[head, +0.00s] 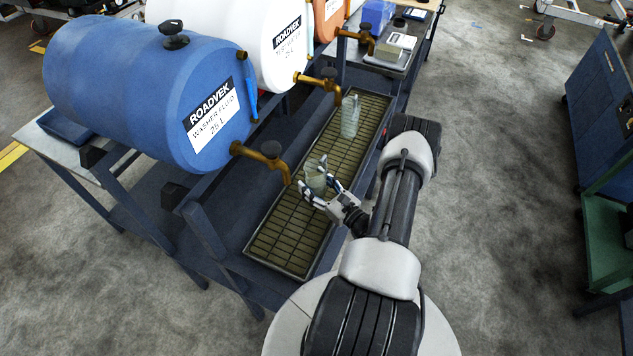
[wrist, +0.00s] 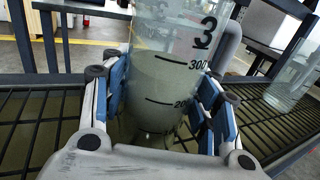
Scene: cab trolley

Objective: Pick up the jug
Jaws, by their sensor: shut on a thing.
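A clear jug (wrist: 165,85) with black volume marks and a large "3" stands upright in the wrist view, between my gripper's blue-padded fingers. Pale, cloudy liquid shows in its lower part. My gripper (head: 318,184) is shut on this jug, which also shows in the head view (head: 316,178), over the drip grate near the blue drum's tap. I cannot tell whether the jug's base touches the grate. A second clear jug (head: 350,117) stands on the grate farther back; it also shows at the right of the wrist view (wrist: 292,80).
The long drip grate (head: 285,236) runs along the trolley's front. Brass taps (head: 264,156) of the blue drum (head: 130,80) and white drum (head: 245,40) jut out over it. The floor to the right is clear up to a blue cabinet (head: 600,95).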

